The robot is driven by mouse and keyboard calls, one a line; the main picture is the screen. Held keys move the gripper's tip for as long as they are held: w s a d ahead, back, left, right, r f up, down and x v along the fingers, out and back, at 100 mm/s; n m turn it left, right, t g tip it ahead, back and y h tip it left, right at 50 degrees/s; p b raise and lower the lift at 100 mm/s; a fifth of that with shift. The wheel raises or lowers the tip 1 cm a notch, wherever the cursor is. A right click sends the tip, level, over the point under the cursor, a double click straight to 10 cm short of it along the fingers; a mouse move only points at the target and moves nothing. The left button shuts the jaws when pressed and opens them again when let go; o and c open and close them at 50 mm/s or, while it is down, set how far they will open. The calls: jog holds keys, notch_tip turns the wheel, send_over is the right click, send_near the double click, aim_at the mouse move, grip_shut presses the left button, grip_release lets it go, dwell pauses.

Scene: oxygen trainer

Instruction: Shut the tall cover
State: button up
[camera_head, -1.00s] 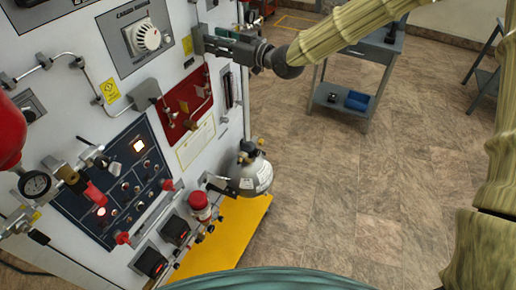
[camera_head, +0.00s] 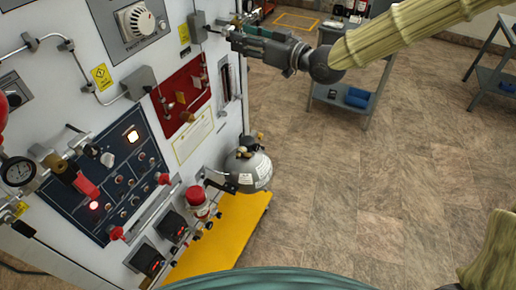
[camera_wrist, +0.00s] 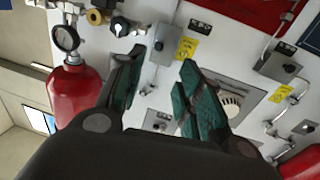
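No part is clearly marked as the tall cover. A tall narrow framed piece (camera_head: 226,84) stands upright at the right edge of the white panel, beside the red plate; I cannot tell whether it is the cover or how far open it is. My gripper (camera_head: 236,37) is near the panel's upper right edge, just right of a grey box (camera_head: 198,26) and above the narrow piece. In the wrist view my gripper (camera_wrist: 162,62) has its two green-padded fingers spread, with nothing held between them.
The panel carries a dial (camera_head: 136,21), a red plate (camera_head: 184,97), a dark switch board (camera_head: 107,180) and pipes. A red cylinder (camera_wrist: 76,92) shows in the wrist view.

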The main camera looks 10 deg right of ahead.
jog(key=s+d+f+m+g+h, duration=0.1)
jog(key=s+f, duration=0.3)
jog(key=f, duration=1.1)
jog(key=s+f+m+g+h+b, duration=0.1)
jog(key=s+f+m+h, duration=0.3)
jog(key=f, duration=1.2)
jog(key=shift+s+d+f+g, duration=0.25)
jog(key=shift+d+g, duration=0.15)
jog(key=shift+g, duration=0.5)
jog(key=s+d+f+m+g+h+b, duration=0.1)
jog(key=s+d+f+g+h, duration=0.1)
jog(key=s+f, duration=0.6)
jog(key=s+d+f+m+g+h, duration=0.25)
jog(key=s+f, duration=0.35)
jog(key=f, duration=0.4)
jog(key=s+d+f+g+h, duration=0.1)
jog(key=s+d+f, duration=0.1)
jog(key=s, duration=0.5)
jog(key=s+d+f+g+h+b, duration=0.1)
jog(key=s+d+f+g, duration=0.1)
jog(key=s+f, duration=0.3)
jog(key=s+d+f+m+g+h, duration=0.1)
jog(key=s+d+f, duration=0.2)
jog(key=s, duration=0.6)
jog(key=shift+s+d+f, duration=0.3)
jog(key=shift+d+f, duration=0.1)
jog(key=shift+d, duration=0.25)
jog(key=shift+h, duration=0.25)
jog(key=shift+c, duration=0.6)
